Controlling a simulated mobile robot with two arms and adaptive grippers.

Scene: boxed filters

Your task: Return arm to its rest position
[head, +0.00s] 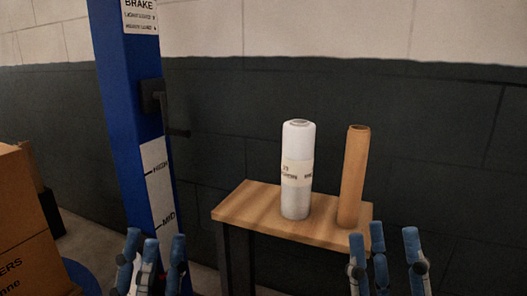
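My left gripper (151,247) is at the bottom of the head view, left of centre, in front of the foot of a blue post. Its blue fingers point up and stand apart, with nothing between them. My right gripper (384,243) is at the bottom right, in front of the right end of a small wooden table. Its fingers also point up, spread apart and empty. Both grippers are cut off by the lower edge of the picture, so most of each arm is hidden.
The wooden table (238,206) carries a white wrapped roll (297,150) and a brown tube (354,175), both upright. The blue post (125,100) stands left of it. Cardboard boxes (20,220) are at the far left. A dark wall (440,130) closes the back.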

